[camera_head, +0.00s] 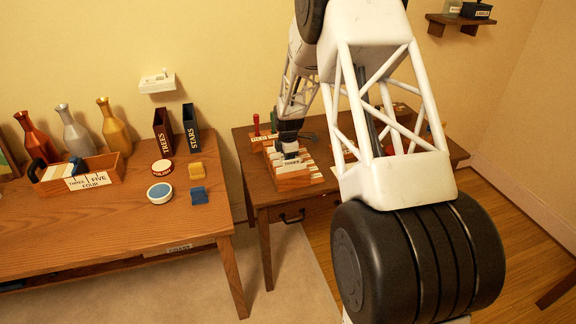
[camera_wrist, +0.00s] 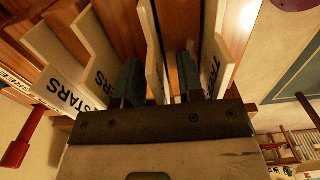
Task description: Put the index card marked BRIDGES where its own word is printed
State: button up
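A wooden card box (camera_head: 292,182) stands on the right-hand desk, with upright white cards in it. My gripper (camera_head: 290,150) reaches down into this box. In the wrist view my gripper (camera_wrist: 160,85) is open, with its two fingers on either side of a white card (camera_wrist: 153,45). A gap shows between that card and the right finger; its word is not visible. Left of the fingers are a card marked STARS (camera_wrist: 65,82) and a card ending in ERS (camera_wrist: 103,65). A card marked TREES (camera_wrist: 215,68) is at the right. I cannot read BRIDGES anywhere.
A red-handled object (camera_head: 256,126) stands behind the box. The left desk (camera_head: 110,235) holds a wooden tray (camera_head: 108,174) labelled THREE and FIVE, vases (camera_head: 75,130), TREES (camera_head: 162,130) and STARS (camera_head: 191,128) holders, and small round tins. A gap separates the desks.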

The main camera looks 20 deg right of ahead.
grip_shut()
dwell(0.3)
jog(key=shift+r, duration=5)
